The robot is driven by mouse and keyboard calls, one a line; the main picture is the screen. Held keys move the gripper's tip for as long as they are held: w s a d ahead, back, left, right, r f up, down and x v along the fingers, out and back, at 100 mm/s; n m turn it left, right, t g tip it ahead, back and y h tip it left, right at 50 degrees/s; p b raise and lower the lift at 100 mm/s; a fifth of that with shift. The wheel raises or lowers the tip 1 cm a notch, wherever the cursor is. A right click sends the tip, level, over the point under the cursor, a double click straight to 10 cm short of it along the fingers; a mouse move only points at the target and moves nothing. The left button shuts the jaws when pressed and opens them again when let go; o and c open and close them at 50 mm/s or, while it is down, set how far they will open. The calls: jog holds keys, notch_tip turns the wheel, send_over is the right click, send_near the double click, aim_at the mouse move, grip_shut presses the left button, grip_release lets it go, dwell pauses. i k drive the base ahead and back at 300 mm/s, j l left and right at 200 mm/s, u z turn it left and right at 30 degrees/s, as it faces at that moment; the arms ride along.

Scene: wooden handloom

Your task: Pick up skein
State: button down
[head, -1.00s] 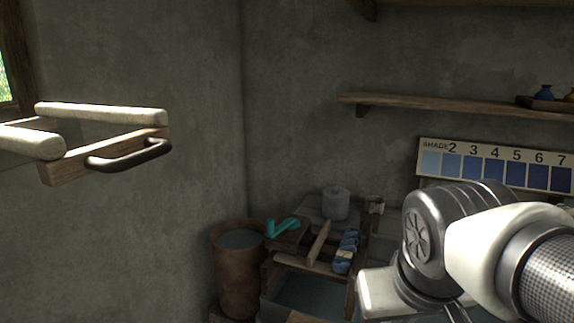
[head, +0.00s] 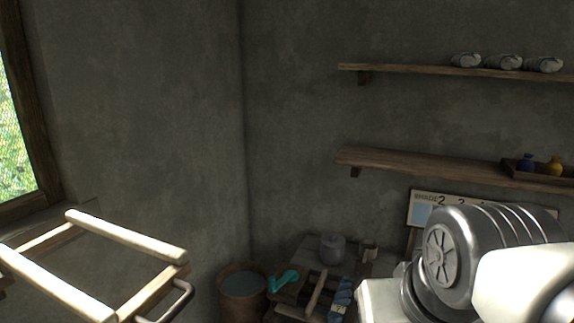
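A blue twisted skein (head: 342,292) with a pale band lies low in the picture, on the wooden stand in the corner. Its lower end is close to my arm and the bottom edge of the picture. Several grey-white bundles (head: 503,62) that look like undyed skeins lie on the upper shelf; I cannot tell which skein the task means. My arm fills the lower right, but my gripper is outside the picture, so what it holds cannot be seen.
A wooden frame with a handle (head: 125,258) juts out at lower left. A rusty bucket (head: 243,295) of liquid, a teal tool (head: 284,281) and a grey lidded pot (head: 332,247) are in the corner. A shade chart (head: 422,208) stands behind my arm. The lower shelf (head: 430,165) holds small bottles.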

aim_at(338, 309)
jog(key=i+j+z, duration=0.15)
jog(key=i+z, duration=0.2)
jog(key=i+j+z, duration=0.3)
jog(key=j+z, duration=0.1)
jog(key=j, duration=0.4)
